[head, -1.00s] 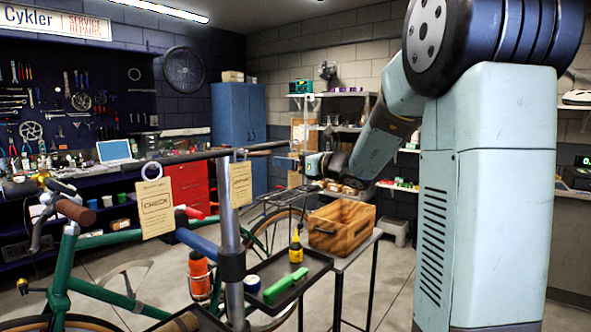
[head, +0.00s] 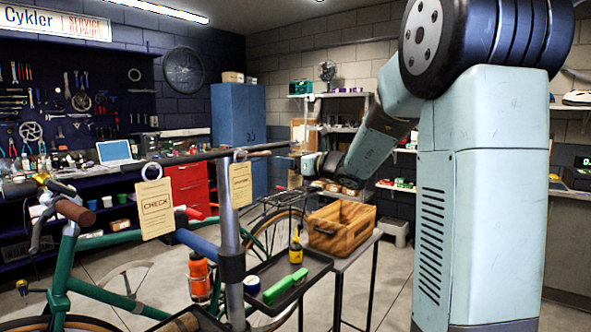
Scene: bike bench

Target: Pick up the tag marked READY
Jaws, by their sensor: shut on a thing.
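A cream tag marked CHECK (head: 156,209) hangs by a ring from the left part of the dark bar (head: 195,158). A second cream tag (head: 241,184) hangs further right on the bar, partly behind the upright post; its lettering is too small to read. No tag legibly marked READY shows. My gripper (head: 304,166) is small and far off, just beyond the bar's right end and right of the second tag. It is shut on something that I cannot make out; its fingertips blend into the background.
A green bicycle (head: 100,238) is clamped to the post (head: 230,215). A dark tray (head: 318,262) holds a yellow bottle (head: 296,250) and a green tool (head: 287,284). A wooden crate (head: 340,228) stands on a stand below my arm.

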